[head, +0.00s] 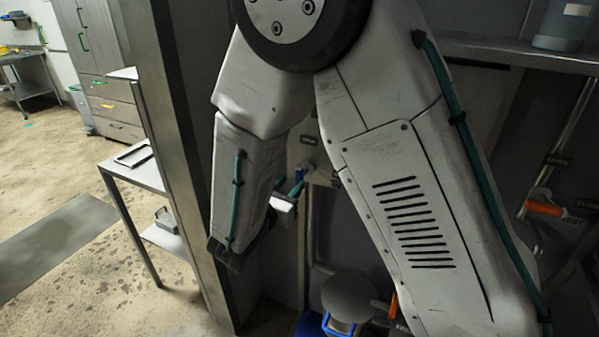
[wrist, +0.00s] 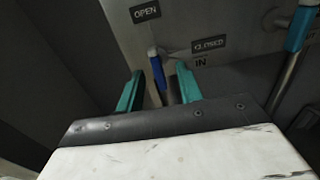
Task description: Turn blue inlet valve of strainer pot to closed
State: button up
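The blue valve handle (wrist: 158,72) shows in the wrist view on a grey panel, hanging down from a metal pivot. An OPEN label (wrist: 145,12) is above it to the left, and a CLOSED label (wrist: 208,44) with an IN label (wrist: 200,62) is to its right. My gripper (wrist: 160,84) has its two teal fingers apart, one on each side of the handle in the picture. I see no clear contact. In the head view the blue handle (head: 300,174) is partly hidden beside my gripper (head: 290,188).
Another teal-blue handle (wrist: 299,30) on a pipe is at the right of the wrist view. In the head view, an orange handle (head: 545,208) is on the right, a round grey lid (head: 349,296) is low in the middle, and a metal post (head: 178,150) stands left of my arm.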

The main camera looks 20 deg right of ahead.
aim_at(298, 174)
jog(key=shift+w+f+n+t, duration=0.25)
jog(key=shift+w+n+t, duration=0.05)
jog(key=shift+w, duration=0.25)
jog(key=x, duration=0.6)
jog(key=shift+w+d, duration=0.25)
grip_shut()
